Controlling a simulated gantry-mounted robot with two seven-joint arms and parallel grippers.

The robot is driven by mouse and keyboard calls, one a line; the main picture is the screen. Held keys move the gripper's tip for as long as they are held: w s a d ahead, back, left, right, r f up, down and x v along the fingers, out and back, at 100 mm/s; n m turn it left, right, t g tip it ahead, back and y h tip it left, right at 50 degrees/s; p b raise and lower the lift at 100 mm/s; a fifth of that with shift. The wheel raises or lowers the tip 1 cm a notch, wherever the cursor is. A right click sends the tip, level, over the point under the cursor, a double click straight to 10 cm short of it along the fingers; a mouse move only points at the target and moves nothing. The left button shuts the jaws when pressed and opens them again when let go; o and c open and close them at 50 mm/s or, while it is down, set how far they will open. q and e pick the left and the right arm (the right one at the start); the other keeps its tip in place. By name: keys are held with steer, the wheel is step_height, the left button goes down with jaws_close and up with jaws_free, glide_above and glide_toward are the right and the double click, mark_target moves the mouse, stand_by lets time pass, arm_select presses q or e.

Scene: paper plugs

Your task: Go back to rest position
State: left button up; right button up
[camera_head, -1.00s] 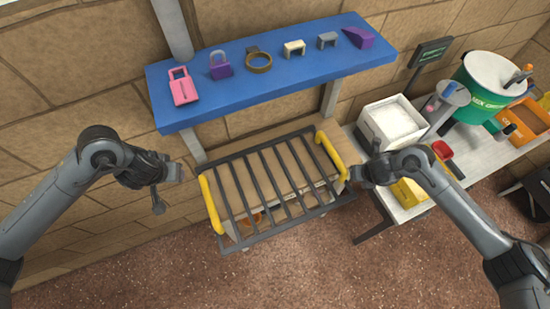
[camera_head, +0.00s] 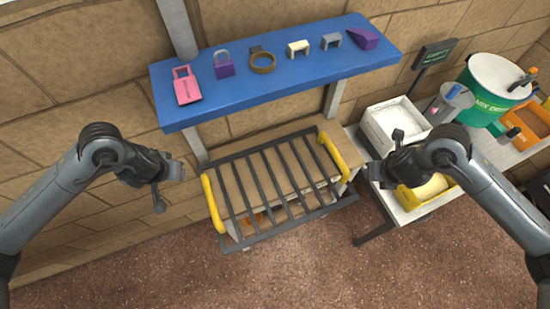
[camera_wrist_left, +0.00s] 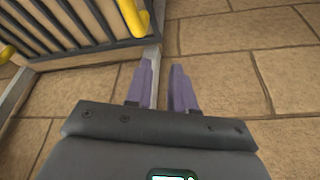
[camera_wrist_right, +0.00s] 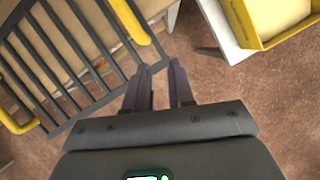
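My left gripper (camera_head: 174,171) is in the air left of the barred cart. In the left wrist view its two fingers (camera_wrist_left: 163,88) stand apart with nothing between them. My right gripper (camera_head: 374,172) is in the air at the cart's right side, near the side table.
The cart (camera_head: 275,190) with dark bars and yellow handles stands between the grippers. A blue shelf (camera_head: 230,101) above holds a pink padlock (camera_head: 186,86), a purple padlock (camera_head: 224,65) and several small items. A white box (camera_head: 392,128), yellow tray (camera_head: 425,192) and green bucket (camera_head: 490,88) are at right.

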steer(key=shift+s+r, duration=0.2)
steer(key=shift+r, duration=0.05)
stand_by(0.4)
